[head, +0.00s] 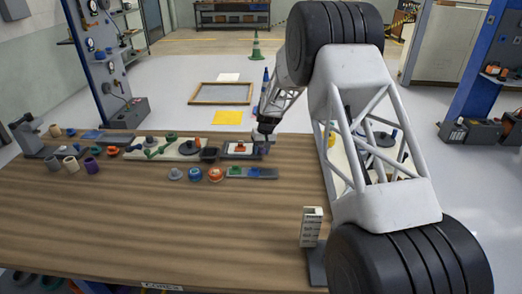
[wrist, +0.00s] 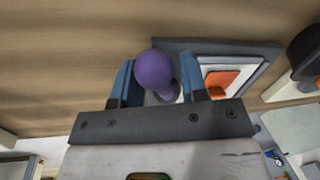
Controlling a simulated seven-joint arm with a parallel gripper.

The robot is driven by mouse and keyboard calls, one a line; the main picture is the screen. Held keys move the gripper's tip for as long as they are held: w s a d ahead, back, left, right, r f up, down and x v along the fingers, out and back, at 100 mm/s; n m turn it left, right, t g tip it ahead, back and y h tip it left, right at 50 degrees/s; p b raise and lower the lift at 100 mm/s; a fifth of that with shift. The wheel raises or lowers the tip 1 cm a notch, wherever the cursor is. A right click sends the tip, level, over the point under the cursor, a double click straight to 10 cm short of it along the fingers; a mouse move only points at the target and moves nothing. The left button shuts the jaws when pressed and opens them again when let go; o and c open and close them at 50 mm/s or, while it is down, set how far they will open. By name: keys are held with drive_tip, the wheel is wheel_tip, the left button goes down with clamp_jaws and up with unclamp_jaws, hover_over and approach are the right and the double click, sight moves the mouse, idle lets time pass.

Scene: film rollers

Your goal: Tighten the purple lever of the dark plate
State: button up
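The dark plate (wrist: 230,47) lies beyond my gripper in the wrist view, with a white panel (wrist: 238,68) and an orange piece (wrist: 220,84) on it. The purple lever (wrist: 154,70) shows as a round ball knob with a paler stem beside it. My gripper (wrist: 157,78) has its two blue fingers apart, one on each side of the knob. The knob lies close to the left finger, and a small gap shows at the right; contact is not clear. In the head view my gripper (head: 263,138) is at the right end of the plate (head: 239,156), mostly hiding the lever.
A grey strip (head: 262,173) with green and blue pieces lies just in front of the plate. Round knobs, including an orange one (head: 216,174), stand left of it. A pale board (head: 165,151) with green parts lies farther left. The wooden table's (head: 150,220) front is clear.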

drive_tip(key=shift+o, duration=0.9)
wheel_tip(320, 180, up, 8)
drive_tip(key=d, duration=0.1)
drive_tip(key=shift+w+d+f, duration=0.15)
drive_tip(key=shift+w+d, duration=0.05)
drive_tip(key=shift+w, duration=0.05)
